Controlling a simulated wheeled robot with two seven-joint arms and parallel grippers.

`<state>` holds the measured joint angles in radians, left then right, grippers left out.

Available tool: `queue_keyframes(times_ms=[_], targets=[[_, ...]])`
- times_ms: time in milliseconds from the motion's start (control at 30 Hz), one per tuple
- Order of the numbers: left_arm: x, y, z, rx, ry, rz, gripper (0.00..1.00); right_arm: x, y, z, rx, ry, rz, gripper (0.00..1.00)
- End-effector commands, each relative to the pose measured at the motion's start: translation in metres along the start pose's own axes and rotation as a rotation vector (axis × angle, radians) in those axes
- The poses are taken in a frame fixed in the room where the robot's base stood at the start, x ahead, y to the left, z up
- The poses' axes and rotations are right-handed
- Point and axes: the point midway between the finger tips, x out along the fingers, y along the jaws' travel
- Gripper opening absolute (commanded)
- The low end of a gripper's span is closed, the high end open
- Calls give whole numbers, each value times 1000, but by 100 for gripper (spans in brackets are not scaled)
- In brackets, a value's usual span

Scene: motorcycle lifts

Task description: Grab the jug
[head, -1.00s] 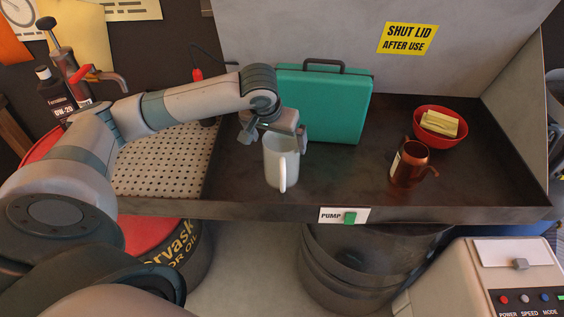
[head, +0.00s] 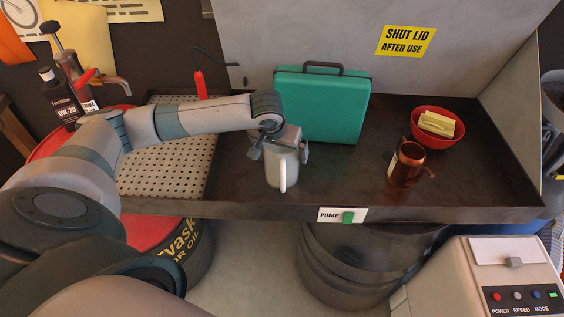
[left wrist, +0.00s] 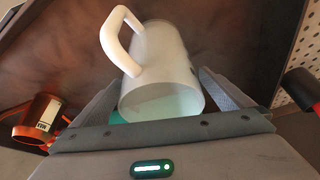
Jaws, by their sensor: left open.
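The white jug (head: 282,172) stands upright in the dark metal tray, its handle facing the tray's front edge. It also shows in the left wrist view (left wrist: 165,75), with its open mouth towards the camera and its handle at the upper left. My left gripper (head: 281,150) is open and lowered over the jug's top, with one finger on each side of the jug. In the left wrist view the fingers (left wrist: 165,95) flank the mouth. I cannot tell whether they touch its wall. The upper part of the jug is partly hidden by the gripper in the head view. My right gripper is not in view.
A green case (head: 335,105) stands close behind the jug. A copper mug (head: 406,168) and a red bowl (head: 436,140) with yellowish blocks are to the right. A perforated plate (head: 160,165) lies left. The tray's front rim (head: 250,211) is raised. The tray floor between jug and mug is clear.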

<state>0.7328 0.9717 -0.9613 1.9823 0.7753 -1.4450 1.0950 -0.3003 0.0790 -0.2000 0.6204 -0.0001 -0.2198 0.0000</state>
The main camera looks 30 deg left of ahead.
Motion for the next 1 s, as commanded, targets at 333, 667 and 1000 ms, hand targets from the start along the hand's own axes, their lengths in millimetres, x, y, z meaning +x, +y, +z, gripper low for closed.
queue_keyframes(times_ms=[333, 667, 1000], targets=[[8, 0, 0, 1, 1, 0, 99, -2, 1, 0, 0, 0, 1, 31], [8, 0, 0, 1, 1, 1, 80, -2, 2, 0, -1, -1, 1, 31], [8, 0, 0, 0, 1, 1, 52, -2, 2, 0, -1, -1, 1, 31]])
